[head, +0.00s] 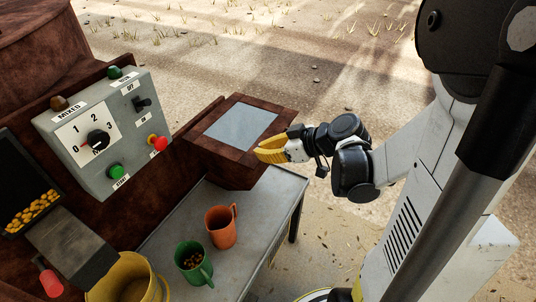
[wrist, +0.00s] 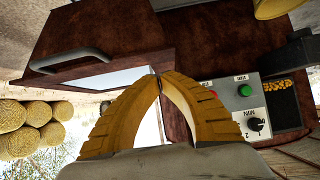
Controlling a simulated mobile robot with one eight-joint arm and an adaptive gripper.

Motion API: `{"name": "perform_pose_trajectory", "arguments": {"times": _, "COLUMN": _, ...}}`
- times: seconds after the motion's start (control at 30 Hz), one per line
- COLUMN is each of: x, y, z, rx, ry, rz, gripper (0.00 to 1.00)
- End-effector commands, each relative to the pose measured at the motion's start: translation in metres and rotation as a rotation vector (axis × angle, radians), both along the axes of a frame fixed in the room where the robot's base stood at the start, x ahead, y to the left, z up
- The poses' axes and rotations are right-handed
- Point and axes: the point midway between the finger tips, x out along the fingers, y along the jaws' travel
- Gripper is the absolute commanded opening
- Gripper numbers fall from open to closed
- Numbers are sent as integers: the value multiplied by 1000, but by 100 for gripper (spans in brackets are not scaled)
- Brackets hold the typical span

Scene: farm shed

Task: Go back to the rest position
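My gripper (head: 270,152) has yellow fingers and hangs in the air at the middle of the head view, in front of the right side of a brown box. In the wrist view the two fingers (wrist: 159,78) come together at their tips with nothing visible between them. My arm reaches in from the right of the head view, and the gripper points left.
The brown box (head: 205,158) with a grey top panel is close by. A control panel (head: 77,168), a grey table (head: 265,208), an orange mug (head: 221,232), a green mug (head: 188,250) and a yellow bucket (head: 137,264) stand left. Round bales (wrist: 12,116) show in the wrist view.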

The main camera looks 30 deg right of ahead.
Motion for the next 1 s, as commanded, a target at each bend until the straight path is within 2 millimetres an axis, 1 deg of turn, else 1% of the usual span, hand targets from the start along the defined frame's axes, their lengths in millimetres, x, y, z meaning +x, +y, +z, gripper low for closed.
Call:
{"name": "perform_pose_trajectory", "arguments": {"times": 0.03, "x": -11, "y": -10, "z": -4, "rx": -1, "ry": 2, "rz": -7, "gripper": 0}}
{"name": "perform_pose_trajectory", "arguments": {"times": 0.1, "x": -24, "y": -19, "z": -11, "rx": -1, "ry": 1, "rz": -9, "gripper": 0}}
{"name": "perform_pose_trajectory", "arguments": {"times": 0.3, "x": -57, "y": -40, "z": -26, "rx": -1, "ry": 0, "rz": -8, "gripper": 0}}
{"name": "perform_pose_trajectory", "arguments": {"times": 0.4, "x": -69, "y": -47, "z": -31, "rx": -2, "ry": 0, "rz": -5, "gripper": 0}}
{"name": "perform_pose_trajectory", "arguments": {"times": 0.5, "x": -75, "y": -51, "z": -34, "rx": -1, "ry": 2, "rz": -4, "gripper": 0}}
{"name": "perform_pose_trajectory", "arguments": {"times": 0.63, "x": -79, "y": -53, "z": -35, "rx": -1, "ry": 0, "rz": -3, "gripper": 0}}
{"name": "perform_pose_trajectory", "arguments": {"times": 0.8, "x": -79, "y": -51, "z": -35, "rx": 0, "ry": 13, "rz": -5, "gripper": 0}}
{"name": "perform_pose_trajectory", "arguments": {"times": 0.87, "x": -78, "y": -46, "z": -34, "rx": 3, "ry": 43, "rz": -12, "gripper": 0}}
{"name": "perform_pose_trajectory", "arguments": {"times": 0.97, "x": -76, "y": -32, "z": -29, "rx": 5, "ry": 134, "rz": -46, "gripper": 0}}
{"name": "perform_pose_trajectory", "arguments": {"times": 1.0, "x": -76, "y": -24, "z": -27, "rx": 3, "ry": 181, "rz": -70, "gripper": 0}}
